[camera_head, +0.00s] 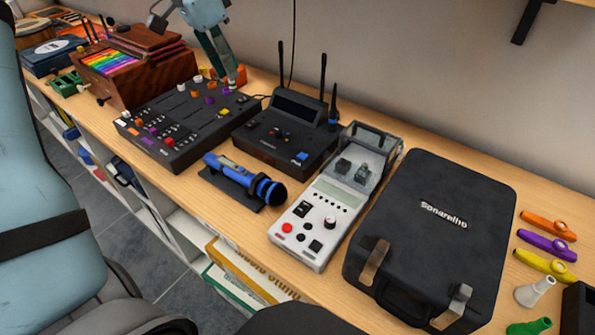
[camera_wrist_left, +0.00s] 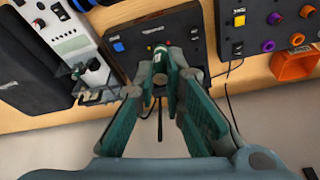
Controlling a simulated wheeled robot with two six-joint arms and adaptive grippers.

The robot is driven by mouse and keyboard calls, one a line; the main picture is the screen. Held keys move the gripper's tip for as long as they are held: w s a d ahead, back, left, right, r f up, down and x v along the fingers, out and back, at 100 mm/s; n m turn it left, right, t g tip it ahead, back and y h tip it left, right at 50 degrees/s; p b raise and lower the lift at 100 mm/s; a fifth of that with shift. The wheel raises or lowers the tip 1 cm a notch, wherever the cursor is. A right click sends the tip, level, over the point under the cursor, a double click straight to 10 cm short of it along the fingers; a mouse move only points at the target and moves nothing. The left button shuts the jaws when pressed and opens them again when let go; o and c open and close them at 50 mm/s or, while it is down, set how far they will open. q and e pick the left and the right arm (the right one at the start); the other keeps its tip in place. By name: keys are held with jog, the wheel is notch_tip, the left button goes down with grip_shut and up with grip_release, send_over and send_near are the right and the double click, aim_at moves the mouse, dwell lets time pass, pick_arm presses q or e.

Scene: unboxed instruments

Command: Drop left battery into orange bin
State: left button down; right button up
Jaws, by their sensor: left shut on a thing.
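My left gripper (camera_head: 231,80) is above the back edge of the black mixer in the head view. The battery is hidden in the head view. The orange bin (camera_wrist_left: 296,66) shows at the right of the left wrist view, apart from the held battery. In the head view only a bit of orange (camera_head: 241,75) shows beside the fingers, behind the mixer. The white recorder (camera_head: 318,222) lies with its rear compartment (camera_head: 357,170) open. My right gripper is not in view.
The black mixer (camera_head: 187,122) and a black receiver with upright antennas (camera_head: 283,132) stand beneath and beside the gripper. A blue microphone (camera_head: 243,178), a black case (camera_head: 437,225) and several coloured kazoos (camera_head: 545,243) crowd the wooden bench. The wall is close behind.

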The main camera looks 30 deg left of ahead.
pick_arm(q)
jog(key=a+f, duration=0.1)
jog(key=b, duration=0.5)
send_over(240, 163)
jog(key=shift+n, duration=0.4)
notch_tip(240, 163, down, 19)
jog(key=shift+s+f, duration=0.1)
jog(key=shift+f, duration=0.1)
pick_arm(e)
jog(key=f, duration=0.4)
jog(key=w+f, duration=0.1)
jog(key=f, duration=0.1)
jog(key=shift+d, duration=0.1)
pick_arm(q)
jog(key=shift+f, duration=0.15)
jog(key=c, duration=2)
grip_release()
jog(key=shift+c, duration=0.2)
jog(key=shift+o, duration=0.5)
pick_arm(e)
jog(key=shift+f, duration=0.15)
